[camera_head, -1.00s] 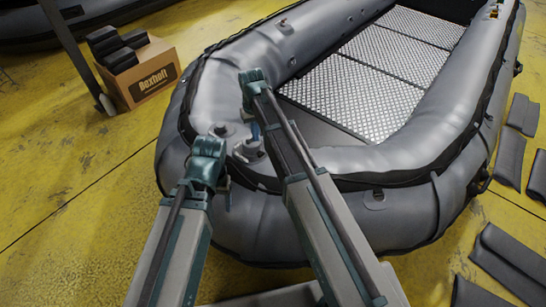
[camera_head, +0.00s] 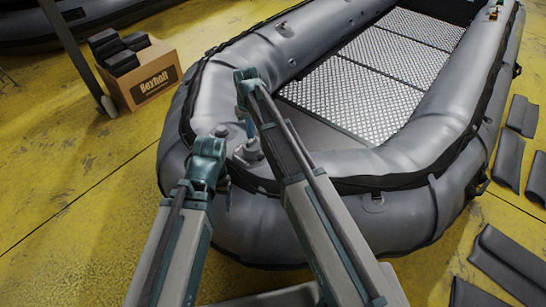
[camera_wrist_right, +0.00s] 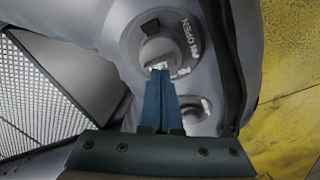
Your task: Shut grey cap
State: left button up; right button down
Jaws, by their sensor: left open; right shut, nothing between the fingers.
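A round grey cap (camera_wrist_right: 160,50) sits on a valve with printed "OPEN" lettering in the right wrist view. In the head view the valve (camera_head: 248,152) is on the grey boat's near rounded tube. My right gripper (camera_head: 250,130) points down over it; its blue fingers are shut and empty. In the wrist view the fingertips (camera_wrist_right: 160,74) overlap the cap's near edge; I cannot tell whether they touch. A second valve (camera_wrist_right: 196,108) is partly hidden behind the fingers. My left gripper (camera_head: 222,184) is open, beside the tube's outer side and left of the valve, with its fingers mostly hidden.
The grey inflatable boat (camera_head: 410,158) fills the middle, with a metal plate floor (camera_head: 365,95). A cardboard box (camera_head: 150,86) with black pieces stands at the upper left. Dark pads (camera_head: 508,262) lie on the yellow floor at right. Floor at left is clear.

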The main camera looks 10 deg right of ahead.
jog(key=shift+w+a+r+p, duration=0.1)
jog(key=shift+a+r+p, duration=0.1)
jog(key=shift+r, duration=0.25)
jog(key=shift+w+a+r+p, duration=0.1)
jog(key=shift+r+p, duration=0.1)
jog(key=shift+r, duration=0.25)
jog(key=r+p, duration=0.2)
jog(key=p, duration=0.1)
jog(key=shift+s+d+r, duration=0.35)
jog(key=shift+d+r, duration=0.05)
pick_arm(q)
notch_tip(320, 180, up, 4)
jog(key=shift+w+a+r, duration=0.1)
jog(key=shift+r, duration=0.15)
pick_arm(e)
jog(key=shift+f, duration=0.1)
